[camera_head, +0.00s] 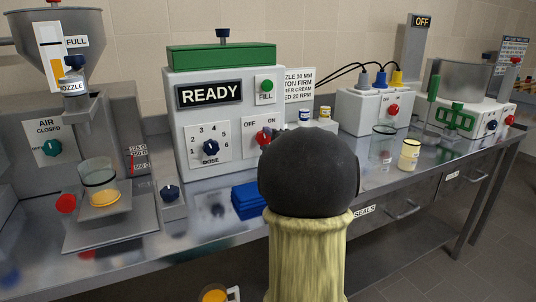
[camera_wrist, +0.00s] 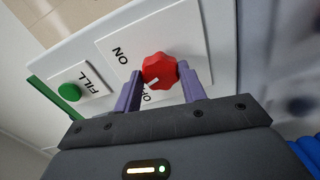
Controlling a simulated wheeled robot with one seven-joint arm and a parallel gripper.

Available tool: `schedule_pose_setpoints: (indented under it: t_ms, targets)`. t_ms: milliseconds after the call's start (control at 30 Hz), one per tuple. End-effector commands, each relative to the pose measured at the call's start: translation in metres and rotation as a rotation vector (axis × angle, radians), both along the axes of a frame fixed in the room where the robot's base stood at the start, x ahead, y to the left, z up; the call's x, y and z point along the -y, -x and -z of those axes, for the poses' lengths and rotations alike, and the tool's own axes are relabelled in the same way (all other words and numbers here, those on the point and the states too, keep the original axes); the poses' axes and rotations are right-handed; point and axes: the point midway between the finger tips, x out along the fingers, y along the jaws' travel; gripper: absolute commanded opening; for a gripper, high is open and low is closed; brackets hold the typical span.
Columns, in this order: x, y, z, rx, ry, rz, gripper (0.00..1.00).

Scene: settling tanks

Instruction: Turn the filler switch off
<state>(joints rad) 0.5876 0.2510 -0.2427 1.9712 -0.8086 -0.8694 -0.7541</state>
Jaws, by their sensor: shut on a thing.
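The filler switch, a red lobed knob (camera_wrist: 159,70), sits on a white plate with ON and OFF labels. In the wrist view my gripper (camera_wrist: 161,82) has a finger on each side of the knob and is shut on it. The white mark on the knob points to the lower left of the wrist picture, nearer OFF than ON. The OFF label is partly hidden by the knob and gripper. In the head view the knob (camera_head: 263,137) shows on the white filler box (camera_head: 222,87); my dark arm link hides my gripper there.
The box's display reads READY (camera_head: 209,94). A green FILL button (camera_head: 267,86) is above the switch and a blue DOSE knob (camera_head: 211,148) is left of it. Blue pads (camera_head: 248,200) lie below. A glass (camera_head: 383,144) and a yellow-filled jar (camera_head: 409,155) stand to the right.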

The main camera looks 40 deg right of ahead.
Motion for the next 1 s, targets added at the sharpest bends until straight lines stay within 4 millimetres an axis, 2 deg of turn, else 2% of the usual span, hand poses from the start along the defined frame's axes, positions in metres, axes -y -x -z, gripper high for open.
schedule_pose_setpoints:
  t_ms: [33, 400, 1000]
  targets:
    - [-0.0010, -0.0004, 0.0064, -0.010, 0.042, -0.002, 0.18]
    - [-0.0004, 0.0000, 0.0036, -0.066, 0.267, 0.000, 0.18]
    - [-0.0005, -0.0002, 0.0013, -0.081, 0.320, -0.002, 0.18]
